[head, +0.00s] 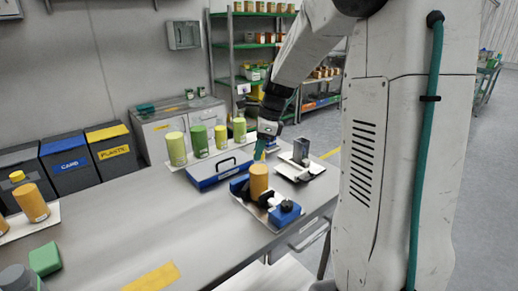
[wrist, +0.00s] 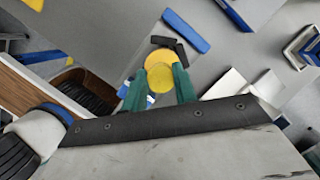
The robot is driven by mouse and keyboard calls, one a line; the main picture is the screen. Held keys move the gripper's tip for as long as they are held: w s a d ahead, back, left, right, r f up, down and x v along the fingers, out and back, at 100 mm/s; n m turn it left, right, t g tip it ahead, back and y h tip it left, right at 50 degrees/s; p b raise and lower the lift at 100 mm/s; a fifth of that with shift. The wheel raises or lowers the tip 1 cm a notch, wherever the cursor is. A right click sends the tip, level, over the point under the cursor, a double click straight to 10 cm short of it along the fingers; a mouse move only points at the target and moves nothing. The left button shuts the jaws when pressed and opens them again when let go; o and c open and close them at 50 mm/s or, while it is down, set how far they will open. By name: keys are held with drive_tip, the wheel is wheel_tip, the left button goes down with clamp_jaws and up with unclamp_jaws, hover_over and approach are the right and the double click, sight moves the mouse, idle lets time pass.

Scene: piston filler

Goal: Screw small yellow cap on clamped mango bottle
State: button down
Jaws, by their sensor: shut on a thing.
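The mango bottle (head: 259,182) is an orange cylinder standing upright in a clamp with blue parts (head: 284,212) on the table. My gripper (head: 262,150) is above it, pointing down, with teal fingers. In the wrist view my gripper (wrist: 160,88) is shut on the small yellow cap (wrist: 160,79). The bottle's round yellow-orange top (wrist: 157,57) shows just beyond the cap and partly behind it. The cap overlaps the bottle top in that view; I cannot tell whether they touch. The fingers hide the cap's sides.
A grey device on a white plate (head: 301,152) is to the right. Another orange bottle (head: 33,203) and a green block (head: 45,259) are at left. The table's front middle is largely clear.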

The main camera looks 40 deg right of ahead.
drive_tip(key=m+t, duration=0.1)
drive_tip(key=m, duration=0.3)
drive_tip(key=shift+h, duration=0.4)
drive_tip(key=m, duration=0.3)
drive_tip(key=shift+m+h, duration=0.4)
drive_tip(key=c, duration=1)
unclamp_jaws()
drive_tip(key=shift+c, duration=0.2)
